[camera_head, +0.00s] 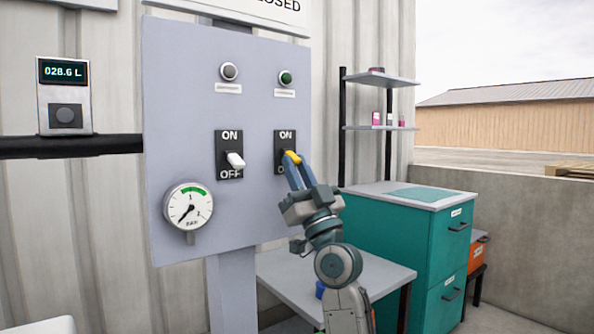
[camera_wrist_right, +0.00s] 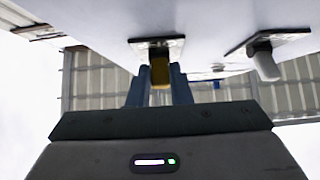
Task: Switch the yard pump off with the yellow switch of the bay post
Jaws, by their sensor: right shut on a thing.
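The grey bay post panel (camera_head: 215,120) stands at centre left in the head view. The yellow switch (camera_head: 291,156) sits on its right side on a black ON/OFF plate. It also shows in the right wrist view (camera_wrist_right: 160,74). My right gripper (camera_head: 294,164) is shut on the yellow switch, one blue finger on each side of it. The fingers hide part of the plate and its OFF mark. A white switch (camera_head: 236,160) on a like plate is to the left. My left gripper is not in view.
A round pressure gauge (camera_head: 188,206) is low on the panel. Two round lamps, one grey (camera_head: 229,72) and one green (camera_head: 286,77), are above the switches. A small table (camera_head: 285,277) and a teal cabinet (camera_head: 405,240) stand at the right. A meter (camera_head: 64,96) reads 028.6 L.

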